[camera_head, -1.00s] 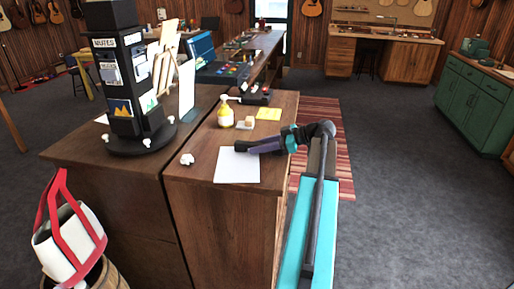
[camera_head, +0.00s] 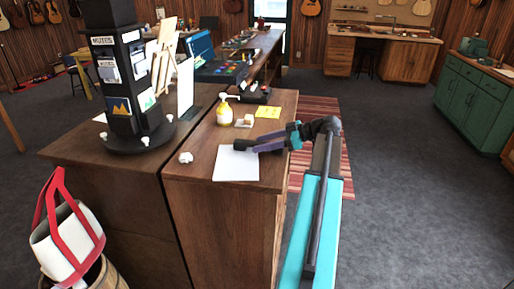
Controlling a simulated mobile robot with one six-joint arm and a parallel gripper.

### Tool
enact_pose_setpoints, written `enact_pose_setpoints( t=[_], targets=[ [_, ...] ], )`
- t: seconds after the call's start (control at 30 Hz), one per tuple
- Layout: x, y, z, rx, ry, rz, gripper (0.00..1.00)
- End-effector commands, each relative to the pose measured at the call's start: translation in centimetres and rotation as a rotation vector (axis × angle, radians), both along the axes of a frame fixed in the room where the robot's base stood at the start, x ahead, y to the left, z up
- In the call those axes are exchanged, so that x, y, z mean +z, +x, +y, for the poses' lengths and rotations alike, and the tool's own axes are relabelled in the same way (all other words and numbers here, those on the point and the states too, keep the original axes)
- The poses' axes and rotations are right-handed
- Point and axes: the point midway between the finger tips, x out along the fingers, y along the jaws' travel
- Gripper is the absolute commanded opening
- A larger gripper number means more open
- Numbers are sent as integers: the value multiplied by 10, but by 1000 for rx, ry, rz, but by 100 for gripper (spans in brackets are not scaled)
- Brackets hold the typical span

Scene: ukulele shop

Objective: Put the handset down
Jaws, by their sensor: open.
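My gripper (camera_head: 241,146) is open and reaches left over the counter (camera_head: 200,181), near the upper right part of a white paper sheet (camera_head: 234,167). I see nothing clearly held between its fingers. A small dark device (camera_head: 261,96), possibly a phone, sits on the counter behind the pump bottle. It is too small to tell whether a handset lies on it. I cannot make out a separate handset elsewhere.
A yellow pump bottle (camera_head: 224,114), a small pale block (camera_head: 245,121) and a yellow note (camera_head: 268,112) stand or lie behind my gripper. A crumpled white ball (camera_head: 186,157) lies left of the paper. A dark display stand (camera_head: 119,80) rises at left.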

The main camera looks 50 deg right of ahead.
Motion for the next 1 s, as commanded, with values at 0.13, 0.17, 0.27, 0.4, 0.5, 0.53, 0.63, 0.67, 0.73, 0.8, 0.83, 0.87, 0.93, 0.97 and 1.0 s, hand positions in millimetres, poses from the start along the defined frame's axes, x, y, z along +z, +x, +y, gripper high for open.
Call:
enact_pose_setpoints(
  t=[0.13,0.17,0.27,0.4,0.5,0.53,0.63,0.67,0.73,0.8,0.83,0.87,0.93,0.97,1.0],
  targets=[
    [6,-18,-13,-3,-1,-1,47],
    [8,-22,-16,-4,-1,-1,47],
    [14,-35,-24,-3,-1,-1,47],
    [23,-52,-35,-3,0,-1,47],
    [29,-63,-41,-2,0,-1,47],
    [30,-66,-42,-2,0,-1,47],
    [34,-72,-46,0,1,0,47],
    [35,-74,-47,0,1,0,47],
    [36,-76,-48,1,1,1,47],
    [37,-78,-48,1,1,1,47],
    [37,-78,-48,1,1,1,47],
    [38,-78,-48,1,1,1,47],
    [38,-78,-48,1,1,1,47],
    [38,-78,-48,1,1,1,47],
    [38,-78,-48,1,1,1,47]
  ],
)
